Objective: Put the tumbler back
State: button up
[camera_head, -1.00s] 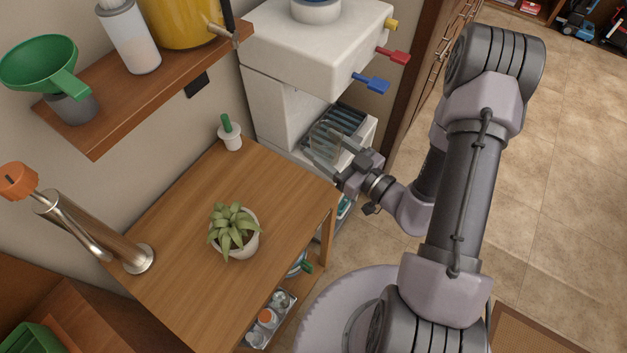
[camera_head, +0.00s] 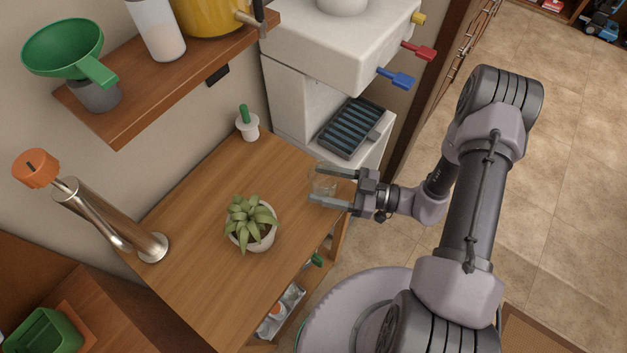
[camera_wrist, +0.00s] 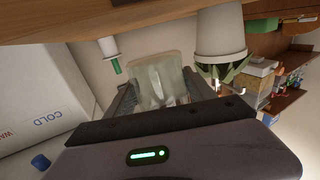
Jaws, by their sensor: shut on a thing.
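A clear tumbler (camera_head: 322,184) is between the two fingers of my gripper (camera_head: 318,184), over the right-hand part of the wooden table (camera_head: 190,235). My gripper is shut on it. In the wrist view, which is upside down, the tumbler (camera_wrist: 160,82) sits between the fingers of my gripper (camera_wrist: 165,92), close to the tabletop. I cannot tell whether its base touches the wood. The white water dispenser (camera_head: 345,40) stands behind, and its slotted drip tray (camera_head: 350,127) is empty.
A potted succulent (camera_head: 250,222) stands on the table left of the tumbler. A small white pot with a green stick (camera_head: 247,124) stands at the back. A wall shelf (camera_head: 150,100) holds a funnel and bottle. Bare tabletop lies between these.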

aim_at(320, 174)
jog(key=w, duration=0.1)
jog(key=w+a, duration=0.2)
jog(key=shift+w+f+b, duration=0.35)
jog(key=shift+b, duration=0.05)
jog(key=shift+w+a+f, duration=0.15)
jog(key=shift+w, duration=0.2)
jog(key=shift+f+b, duration=1.1)
jog(key=shift+f, duration=0.55)
jog(key=o, duration=1.6)
jog(key=shift+o, duration=0.2)
